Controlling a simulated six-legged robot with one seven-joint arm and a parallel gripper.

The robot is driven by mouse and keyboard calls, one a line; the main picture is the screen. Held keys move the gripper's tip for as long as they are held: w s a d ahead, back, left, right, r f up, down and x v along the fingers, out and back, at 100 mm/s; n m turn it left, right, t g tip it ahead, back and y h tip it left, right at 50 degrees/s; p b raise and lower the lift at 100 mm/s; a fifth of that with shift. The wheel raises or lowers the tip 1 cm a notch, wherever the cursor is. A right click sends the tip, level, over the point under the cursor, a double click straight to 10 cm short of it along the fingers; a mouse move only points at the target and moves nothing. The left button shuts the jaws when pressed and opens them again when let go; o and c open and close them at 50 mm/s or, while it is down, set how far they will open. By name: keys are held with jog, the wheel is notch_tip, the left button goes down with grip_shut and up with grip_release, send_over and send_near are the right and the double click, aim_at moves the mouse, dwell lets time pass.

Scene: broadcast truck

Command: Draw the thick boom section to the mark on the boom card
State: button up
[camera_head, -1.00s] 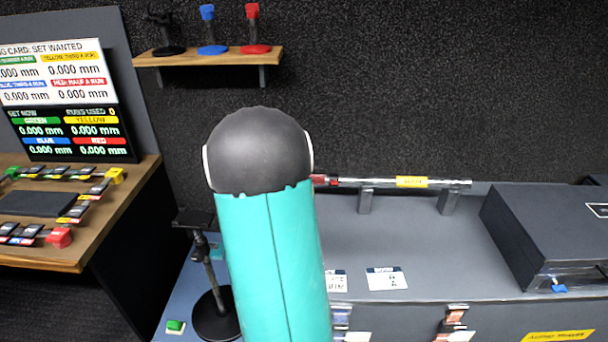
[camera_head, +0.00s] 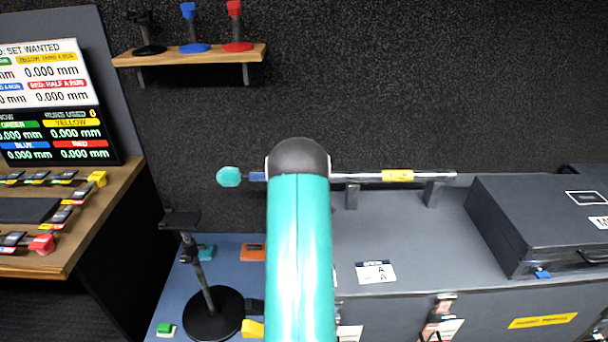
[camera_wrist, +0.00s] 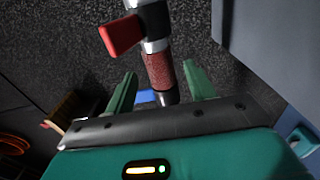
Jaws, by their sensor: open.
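The boom (camera_head: 355,178) lies across two supports on the grey case; a silver length with a yellow band (camera_head: 397,176) shows right of my arm. A blue part and a rounded teal part show left of it; I cannot tell whether the teal part belongs to the boom. In the wrist view a thick boom section with a red textured sleeve (camera_wrist: 161,72) runs down between the open fingers of my gripper (camera_wrist: 161,69). Contact is not clear. A red lever (camera_wrist: 121,35) sticks out above it. A white card (camera_head: 375,272) lies on the case; its text is too small to read surely.
A dark box (camera_head: 545,225) stands at the right of the case. A black round-based stand (camera_head: 212,314) is at the lower left. A desk (camera_head: 75,235) with coloured blocks and a screen is farther left. A wall shelf (camera_head: 190,55) holds three small stands.

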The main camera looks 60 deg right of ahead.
jog(key=x, duration=0.6)
